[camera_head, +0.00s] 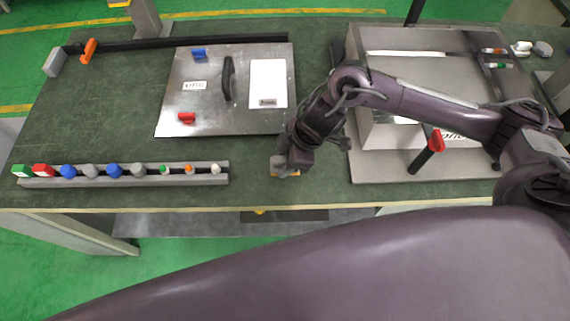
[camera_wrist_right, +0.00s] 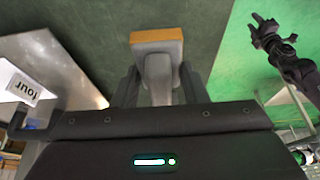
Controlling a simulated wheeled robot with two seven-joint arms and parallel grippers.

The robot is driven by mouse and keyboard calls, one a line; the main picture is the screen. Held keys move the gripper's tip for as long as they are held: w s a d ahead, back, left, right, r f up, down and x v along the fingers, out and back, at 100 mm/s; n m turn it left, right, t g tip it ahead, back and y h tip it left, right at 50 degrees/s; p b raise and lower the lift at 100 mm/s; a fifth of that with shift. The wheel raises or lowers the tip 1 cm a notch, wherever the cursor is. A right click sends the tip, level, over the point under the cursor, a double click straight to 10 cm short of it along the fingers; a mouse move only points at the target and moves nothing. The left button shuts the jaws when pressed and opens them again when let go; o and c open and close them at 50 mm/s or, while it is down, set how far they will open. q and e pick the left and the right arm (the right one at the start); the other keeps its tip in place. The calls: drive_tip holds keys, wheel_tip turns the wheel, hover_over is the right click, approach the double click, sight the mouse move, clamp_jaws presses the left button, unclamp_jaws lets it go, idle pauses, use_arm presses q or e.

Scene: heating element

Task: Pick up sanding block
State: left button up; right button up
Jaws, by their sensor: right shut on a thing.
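The sanding block (camera_wrist_right: 156,37) has a grey body and an orange-tan face. In the right wrist view my right gripper (camera_wrist_right: 159,88) has its two dark fingers on either side of the block's grey narrow part and is shut on it. In the head view the right gripper (camera_head: 284,160) points down near the front edge of the table, and a little of the block (camera_head: 288,174) shows below it. I cannot tell whether the block touches the table. My left gripper shows in the right wrist view (camera_wrist_right: 268,32), away from the block; its finger state is unclear.
The green-topped table (camera_head: 110,120) carries a metal panel (camera_head: 215,125) with a dark handle, a rack (camera_head: 120,181) of several coloured parts at front left, and a large grey box (camera_head: 400,140) on the right. A red-handled lever (camera_head: 430,150) sticks out at the box's front.

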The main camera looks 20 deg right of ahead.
wheel_tip(320, 180, up, 16)
drive_tip(key=p, duration=0.1)
drive_tip(key=shift+r, duration=0.25)
drive_tip(key=o, duration=0.4)
drive_tip(key=shift+c, duration=1.2)
